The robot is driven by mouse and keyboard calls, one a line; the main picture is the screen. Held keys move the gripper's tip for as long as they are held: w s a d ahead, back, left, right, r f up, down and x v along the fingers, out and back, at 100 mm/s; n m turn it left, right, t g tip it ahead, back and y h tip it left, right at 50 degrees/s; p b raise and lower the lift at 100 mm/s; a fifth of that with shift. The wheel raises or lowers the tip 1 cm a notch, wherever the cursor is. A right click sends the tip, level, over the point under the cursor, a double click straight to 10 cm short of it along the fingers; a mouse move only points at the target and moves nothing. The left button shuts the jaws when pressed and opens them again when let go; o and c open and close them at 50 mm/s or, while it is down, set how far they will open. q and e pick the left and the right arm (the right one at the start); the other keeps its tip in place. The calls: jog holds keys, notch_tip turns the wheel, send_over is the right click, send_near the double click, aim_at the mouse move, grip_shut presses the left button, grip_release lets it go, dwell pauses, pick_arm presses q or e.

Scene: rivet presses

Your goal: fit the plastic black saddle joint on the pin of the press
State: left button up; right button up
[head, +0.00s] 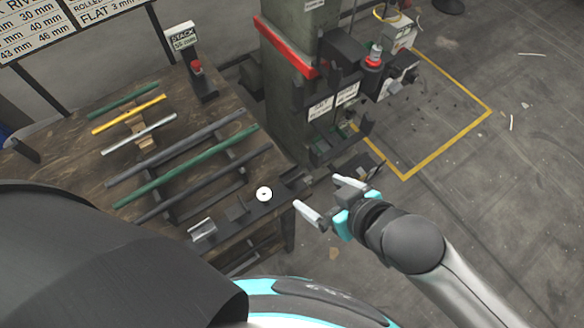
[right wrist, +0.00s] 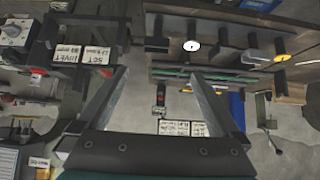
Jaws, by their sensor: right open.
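A small black part (head: 236,212), which looks like the plastic saddle joint, sits on a dark strip (head: 273,207) along the table's front edge, between a silver part and a white disc. The press (head: 283,80) is a green column with a red band, and its dark tooling (head: 332,150) faces the table. I cannot make out the pin. My right gripper (head: 316,192) is open and empty, off the table's right corner, below the press tooling and right of the black part. The right wrist view shows its two fingers apart (right wrist: 158,73). My left gripper is not in view.
A white disc (head: 264,194) and a silver part (head: 202,230) flank the black part. Several coloured rods (head: 185,165) lie on the wooden table (head: 75,160).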

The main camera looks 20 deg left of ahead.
jog(key=b, duration=0.2)
send_near(291, 175)
jog(key=w+a+f, duration=0.1)
jog(key=a+f, duration=0.1)
jog(key=w+a, duration=0.1)
jog(key=w+a+f+b, duration=0.1)
jog(key=w, duration=0.1)
jog(key=shift+a+f, duration=0.35)
jog(key=shift+a, duration=0.05)
jog(key=shift+w+a+f, duration=0.15)
jog(key=shift+a+f, duration=0.15)
jog(key=shift+f, duration=0.1)
jog(key=c, duration=1.4)
jog(key=shift+r, duration=0.15)
